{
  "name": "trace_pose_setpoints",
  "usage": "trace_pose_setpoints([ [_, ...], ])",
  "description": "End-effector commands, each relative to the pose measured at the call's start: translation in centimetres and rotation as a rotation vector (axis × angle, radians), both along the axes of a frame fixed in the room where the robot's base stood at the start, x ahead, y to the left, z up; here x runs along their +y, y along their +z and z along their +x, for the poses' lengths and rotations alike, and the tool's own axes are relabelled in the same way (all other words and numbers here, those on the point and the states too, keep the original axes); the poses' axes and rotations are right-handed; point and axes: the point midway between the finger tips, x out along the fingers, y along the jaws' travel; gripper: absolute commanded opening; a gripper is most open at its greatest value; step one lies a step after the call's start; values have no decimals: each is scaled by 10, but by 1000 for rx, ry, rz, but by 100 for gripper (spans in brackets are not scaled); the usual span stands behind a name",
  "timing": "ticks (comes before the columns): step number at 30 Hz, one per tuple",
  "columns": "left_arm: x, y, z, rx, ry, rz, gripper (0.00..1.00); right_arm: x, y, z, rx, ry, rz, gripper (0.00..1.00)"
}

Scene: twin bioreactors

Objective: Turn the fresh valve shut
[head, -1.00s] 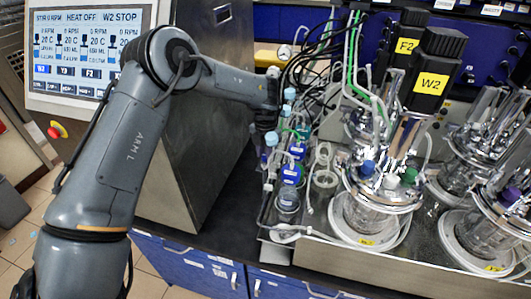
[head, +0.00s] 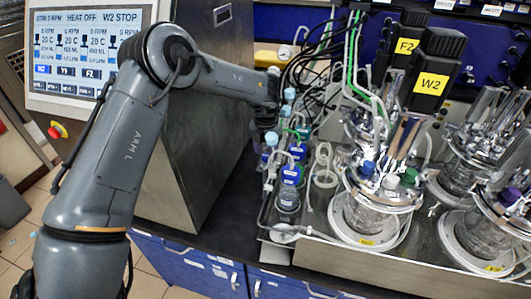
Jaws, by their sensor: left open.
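My left arm reaches in from the left, and my left gripper (head: 267,122) is at the row of small capped bottles beside the vessels. Its fingers are dark and small, partly hidden against the bottles and tubing. I cannot make out the fresh valve; it may be hidden among the tubes or behind the gripper. A bottle with a light blue cap (head: 271,138) stands just below the gripper. I cannot tell whether the gripper touches anything. My right gripper is not in view.
Black cables and green tubes hang close behind the gripper. A steel cabinet (head: 190,150) with a screen (head: 85,55) stands left. The dark bench (head: 228,222) is clear in front.

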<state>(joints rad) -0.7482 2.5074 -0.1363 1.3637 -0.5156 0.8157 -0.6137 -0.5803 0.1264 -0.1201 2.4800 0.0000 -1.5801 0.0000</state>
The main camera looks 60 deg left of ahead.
Motion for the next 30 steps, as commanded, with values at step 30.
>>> trace_pose_setpoints([
  [30,0,98,0,0,-1,-1,59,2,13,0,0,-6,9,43],
])
